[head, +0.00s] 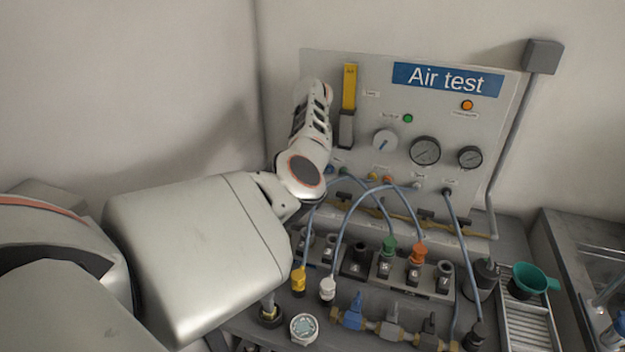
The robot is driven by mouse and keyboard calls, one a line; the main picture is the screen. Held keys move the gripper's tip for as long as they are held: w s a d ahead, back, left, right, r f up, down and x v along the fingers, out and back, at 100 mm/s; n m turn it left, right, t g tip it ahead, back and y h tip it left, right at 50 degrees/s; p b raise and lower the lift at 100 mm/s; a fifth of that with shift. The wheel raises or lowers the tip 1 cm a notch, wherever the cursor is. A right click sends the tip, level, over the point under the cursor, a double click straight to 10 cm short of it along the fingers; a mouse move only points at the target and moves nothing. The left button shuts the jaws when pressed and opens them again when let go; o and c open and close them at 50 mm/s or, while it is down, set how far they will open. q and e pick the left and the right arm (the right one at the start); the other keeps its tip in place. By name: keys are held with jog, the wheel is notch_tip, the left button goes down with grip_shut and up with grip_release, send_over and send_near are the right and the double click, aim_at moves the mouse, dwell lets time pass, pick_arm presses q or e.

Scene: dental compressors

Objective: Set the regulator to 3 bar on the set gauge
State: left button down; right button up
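The white panel (330,65) with a blue "Air test" sign stands against the back wall. A pale round knob (384,140) with a blue mark sits near its middle and looks like the regulator. To its right are a larger round gauge (425,151) and a smaller one (470,157). Their labels and readings are too small to read, so I cannot tell which is the set gauge. My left arm reaches in from the left, and its far end rises before the panel's left side, left of the knob. Its gripper fingers do not show. My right gripper is out of view.
A green lamp (408,118) and an orange lamp (467,105) are on the panel. Blue hoses (341,222) loop below it to a block with several numbered ports (443,284). A green cup (530,280) stands right. A grey conduit (511,135) runs down the panel's right side.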

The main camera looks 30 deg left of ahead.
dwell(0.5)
pick_arm(q)
jog(key=c, duration=2.2)
grip_release()
jog(key=shift+o, duration=0.2)
notch_tip(320, 180, up, 12)
